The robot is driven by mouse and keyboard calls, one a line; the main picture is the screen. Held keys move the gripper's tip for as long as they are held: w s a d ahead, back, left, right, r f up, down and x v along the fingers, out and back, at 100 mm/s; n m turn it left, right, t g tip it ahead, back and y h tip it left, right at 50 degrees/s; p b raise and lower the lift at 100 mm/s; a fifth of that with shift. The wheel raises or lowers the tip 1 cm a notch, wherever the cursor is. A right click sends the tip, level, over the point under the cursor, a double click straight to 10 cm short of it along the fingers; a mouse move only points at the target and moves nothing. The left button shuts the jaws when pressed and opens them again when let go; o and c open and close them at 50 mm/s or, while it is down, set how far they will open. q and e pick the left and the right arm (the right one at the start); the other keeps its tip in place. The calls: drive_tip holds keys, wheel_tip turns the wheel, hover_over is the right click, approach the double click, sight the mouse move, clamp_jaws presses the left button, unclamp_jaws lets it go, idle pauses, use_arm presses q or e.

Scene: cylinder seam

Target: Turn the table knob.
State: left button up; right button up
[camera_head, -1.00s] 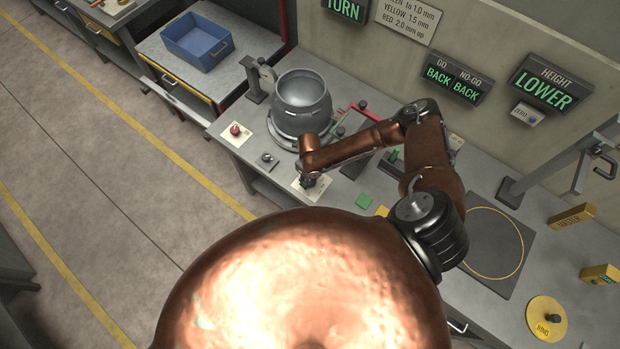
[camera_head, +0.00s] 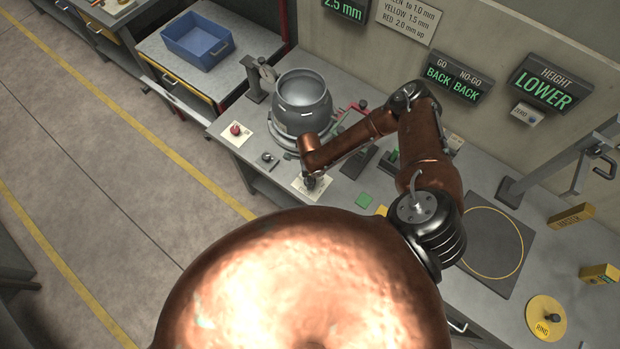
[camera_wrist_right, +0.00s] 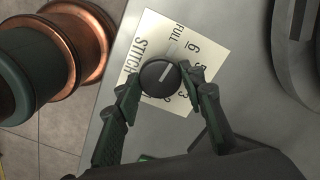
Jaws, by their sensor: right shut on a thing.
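A round dark knob (camera_wrist_right: 158,77) with a white pointer line stands on a cream plate (camera_wrist_right: 184,30) that reads STITCH and FULL and has numbers. My right gripper (camera_wrist_right: 162,84) has its two fingers on either side of this knob and is shut on it. In the head view my right gripper (camera_head: 311,183) is small and partly hidden by its own wrist, over the plate at the bench's front edge. A second small dark knob (camera_head: 268,157) stands on the bench to its left. My left gripper is not in view.
A grey metal vessel (camera_head: 302,103) stands on a round base behind the gripper. A red button (camera_head: 236,130) is on the left plate. Signs read 2.5 mm (camera_head: 344,8), GO BACK and NO-GO BACK (camera_head: 455,78), and HEIGHT LOWER (camera_head: 545,88). A blue bin (camera_head: 197,41) is at the back left.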

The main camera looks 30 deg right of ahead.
drive_tip(key=shift+n, duration=0.5)
drive_tip(key=shift+d, duration=0.1)
drive_tip(key=o, duration=1.2)
drive_tip(key=shift+c, duration=0.2)
wheel_tip(320, 180, up, 12)
